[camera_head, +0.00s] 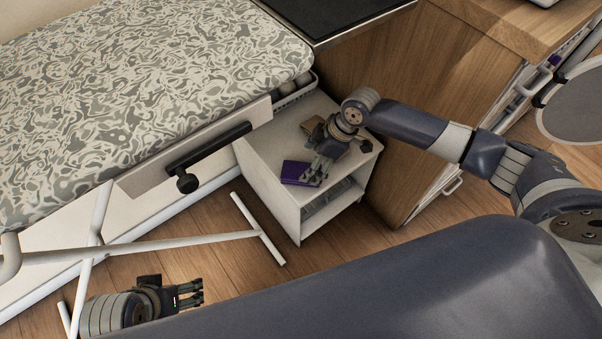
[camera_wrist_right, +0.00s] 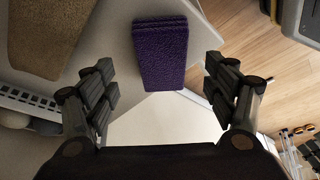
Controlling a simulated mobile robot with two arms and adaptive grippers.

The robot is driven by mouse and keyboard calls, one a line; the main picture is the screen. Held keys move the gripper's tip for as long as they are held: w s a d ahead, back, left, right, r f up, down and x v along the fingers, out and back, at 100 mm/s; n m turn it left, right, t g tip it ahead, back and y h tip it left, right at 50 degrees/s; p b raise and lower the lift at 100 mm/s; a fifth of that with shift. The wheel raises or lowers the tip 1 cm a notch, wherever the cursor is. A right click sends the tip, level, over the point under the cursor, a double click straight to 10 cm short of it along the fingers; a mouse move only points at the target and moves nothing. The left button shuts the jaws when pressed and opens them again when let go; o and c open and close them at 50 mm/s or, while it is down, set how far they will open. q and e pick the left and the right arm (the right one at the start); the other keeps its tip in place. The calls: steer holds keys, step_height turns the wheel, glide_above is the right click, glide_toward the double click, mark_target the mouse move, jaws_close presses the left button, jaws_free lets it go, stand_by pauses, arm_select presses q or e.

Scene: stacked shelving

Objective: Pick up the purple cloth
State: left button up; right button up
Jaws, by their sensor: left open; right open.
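The purple cloth (camera_head: 299,173) lies folded on top of a small white shelf unit (camera_head: 268,165), near its front edge. In the right wrist view the cloth (camera_wrist_right: 160,54) shows as a dark purple rectangle between and beyond the fingertips. My right gripper (camera_head: 316,172) is open above the unit, close to the cloth and partly over it in the head view. Its fingers are apart with nothing between them (camera_wrist_right: 162,88); whether they touch the cloth I cannot tell. My left gripper (camera_head: 190,294) is open and empty, low at the bottom left over the floor.
A brown item (camera_wrist_right: 50,35) lies on the unit beside the cloth. A white basket (camera_head: 297,92) stands at the back. A patterned ironing board (camera_head: 130,95) with white legs stands to the left, and a wooden cabinet (camera_head: 440,75) to the right. Wooden floor (camera_head: 215,215) is open in front.

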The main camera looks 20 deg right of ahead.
mark_target(303, 170)
steer(key=shift+a+f, duration=0.2)
steer(key=shift+f, duration=0.2)
steer(key=b+x, duration=0.1)
steer(key=x, duration=0.3)
steer(key=shift+w+a+b, duration=0.1)
steer(key=shift+a+b, duration=0.2)
steer(key=shift+b, duration=0.1)
steer(key=c, duration=1.2)
